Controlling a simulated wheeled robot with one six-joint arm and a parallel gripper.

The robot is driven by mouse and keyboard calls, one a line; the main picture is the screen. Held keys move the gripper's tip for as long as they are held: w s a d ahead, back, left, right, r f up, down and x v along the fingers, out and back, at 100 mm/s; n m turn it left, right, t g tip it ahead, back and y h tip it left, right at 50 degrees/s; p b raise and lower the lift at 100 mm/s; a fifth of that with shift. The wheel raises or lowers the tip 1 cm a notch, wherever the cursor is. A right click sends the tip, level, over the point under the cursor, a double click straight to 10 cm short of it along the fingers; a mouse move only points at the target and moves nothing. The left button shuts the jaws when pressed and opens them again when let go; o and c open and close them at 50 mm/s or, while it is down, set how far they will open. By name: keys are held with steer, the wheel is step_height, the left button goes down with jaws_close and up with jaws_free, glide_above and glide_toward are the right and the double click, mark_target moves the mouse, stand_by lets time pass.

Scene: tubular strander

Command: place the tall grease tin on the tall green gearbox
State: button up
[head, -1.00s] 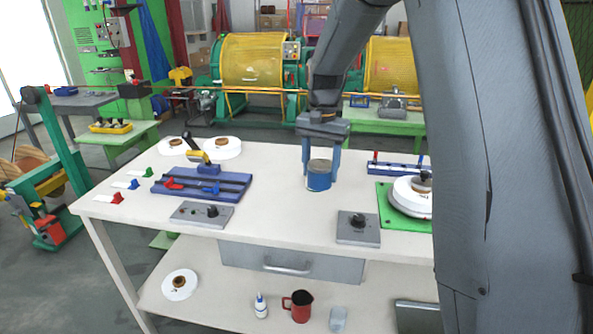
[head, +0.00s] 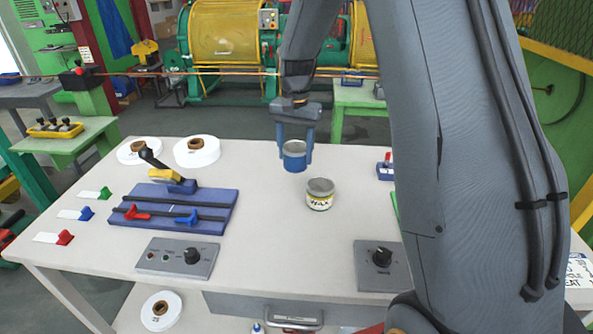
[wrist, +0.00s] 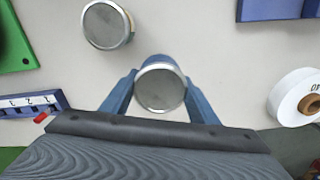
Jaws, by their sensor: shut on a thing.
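A blue tin (head: 294,158) with a grey lid is clamped between the fingers of my gripper (head: 294,150), upright and seemingly just above the white bench. Its label cannot be read. In the wrist view the round lid of this tin (wrist: 160,88) sits between both blue fingers of my gripper (wrist: 160,95). A shorter tin marked WAX (head: 320,195) stands on the bench, nearer the head camera and to the right; its lid also shows in the wrist view (wrist: 105,25), apart from the held tin. I cannot make out the tall green gearbox.
The bench (head: 270,235) carries a blue slide fixture (head: 180,208), white spools (head: 197,152) and two grey control boxes (head: 178,258). A green table (head: 358,115) and a yellow-guarded machine (head: 225,38) stand behind. My arm hides the bench's right part.

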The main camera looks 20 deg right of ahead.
mark_target(296, 167)
steer(key=shift+d+f+p, duration=0.1)
steer(key=shift+f+p, duration=0.5)
steer(key=shift+f, duration=2.25)
steer(key=o, duration=0.9)
steer(key=shift+f, duration=0.15)
steer(key=shift+c, duration=0.2)
steer(key=o, duration=0.4)
